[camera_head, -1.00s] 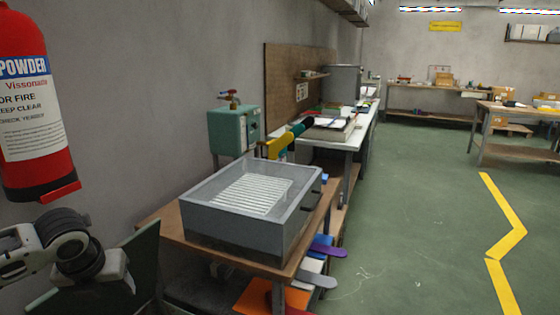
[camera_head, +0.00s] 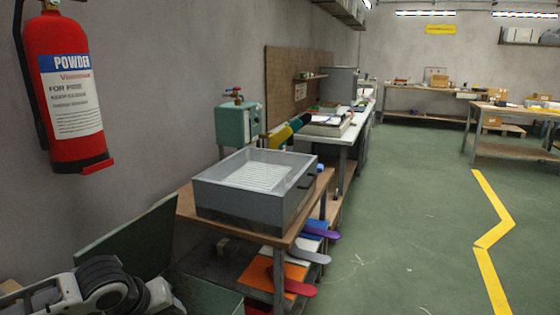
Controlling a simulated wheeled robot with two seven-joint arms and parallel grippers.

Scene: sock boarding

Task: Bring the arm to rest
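One of my arms (camera_head: 105,290) shows at the lower left, with white and black links. Its gripper is outside the picture, and so is my other gripper. A grey metal box (camera_head: 240,208) with slats in its bottom stands on a wooden table (camera_head: 188,203). My visible arm is to the left of this table and apart from the box.
A red fire extinguisher (camera_head: 62,95) hangs on the left wall. A dark green panel (camera_head: 110,243) leans near my arm. Flat coloured boards, one orange (camera_head: 268,272), lie on the shelf under the table. The green floor (camera_head: 400,220) at right is clear.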

